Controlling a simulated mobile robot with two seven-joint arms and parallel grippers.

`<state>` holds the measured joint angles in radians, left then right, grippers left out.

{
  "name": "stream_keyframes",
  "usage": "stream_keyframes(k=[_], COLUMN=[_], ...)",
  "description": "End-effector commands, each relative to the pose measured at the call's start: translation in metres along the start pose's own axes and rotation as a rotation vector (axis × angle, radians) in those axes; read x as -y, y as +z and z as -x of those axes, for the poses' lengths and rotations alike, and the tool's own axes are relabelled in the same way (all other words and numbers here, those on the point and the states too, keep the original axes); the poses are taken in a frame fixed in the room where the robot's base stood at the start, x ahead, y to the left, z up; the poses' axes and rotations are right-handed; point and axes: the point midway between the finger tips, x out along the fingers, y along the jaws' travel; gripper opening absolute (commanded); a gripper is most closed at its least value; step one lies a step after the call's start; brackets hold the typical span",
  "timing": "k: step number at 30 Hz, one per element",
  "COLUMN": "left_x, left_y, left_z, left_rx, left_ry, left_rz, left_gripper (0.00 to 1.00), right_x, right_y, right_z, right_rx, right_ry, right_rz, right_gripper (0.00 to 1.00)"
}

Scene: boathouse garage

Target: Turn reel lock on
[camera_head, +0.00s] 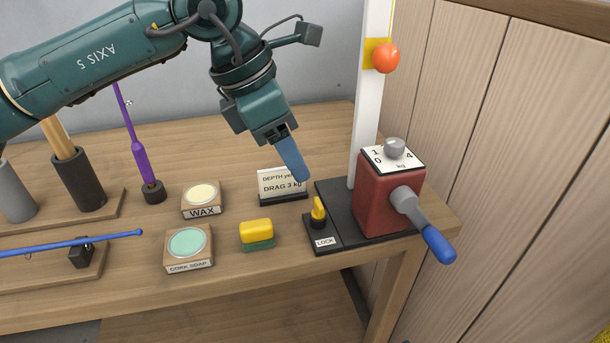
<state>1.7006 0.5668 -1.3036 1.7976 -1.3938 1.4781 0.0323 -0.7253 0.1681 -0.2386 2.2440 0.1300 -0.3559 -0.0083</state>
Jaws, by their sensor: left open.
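The reel lock is a small yellow lever (318,209) on a black knob, standing upright with a slight tilt. A white "LOCK" label (325,242) is in front of it on the black base plate (335,194). Beside it on the right stands the red reel box (383,200) with a numbered dial on top and a blue-handled crank (438,245). My left gripper (303,177) comes in from the upper left. My right gripper is not in view.
A "DRAG 3 kg" sign (283,186) stands behind the lever. A yellow-and-green sponge (257,234), wax tin (201,195) and cork soap tin (188,243) are to the left. A white post (369,110) with an orange ball (386,58) rises behind the reel, near the wooden wall.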

Motion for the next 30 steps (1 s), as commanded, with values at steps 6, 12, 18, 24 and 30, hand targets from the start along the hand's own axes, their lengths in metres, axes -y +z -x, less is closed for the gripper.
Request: stream_keyframes(k=[6, 12, 18, 24, 30], left_x=[0.0, 0.0, 0.0, 0.0, 0.0], left_y=[0.0, 0.0, 0.0, 0.013, 0.036], left_z=[0.028, 0.034, 0.034, 0.064, 0.119], left_rx=[0.001, -0.001, 0.0, 0.0, 0.0], left_ry=[0.001, 0.0, 0.0, 0.0, 0.0], left_rz=[-0.001, -0.001, -0.001, -0.001, -0.001], left_gripper=[0.51, 0.51, 0.51, 0.51, 0.51], right_x=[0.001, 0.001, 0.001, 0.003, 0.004], right_y=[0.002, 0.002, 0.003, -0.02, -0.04], right_z=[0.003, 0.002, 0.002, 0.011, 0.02], right_rx=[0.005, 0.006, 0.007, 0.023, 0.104], right_ry=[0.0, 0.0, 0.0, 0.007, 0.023], right_rz=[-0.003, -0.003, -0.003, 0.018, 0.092], right_gripper=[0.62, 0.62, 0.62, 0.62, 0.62])
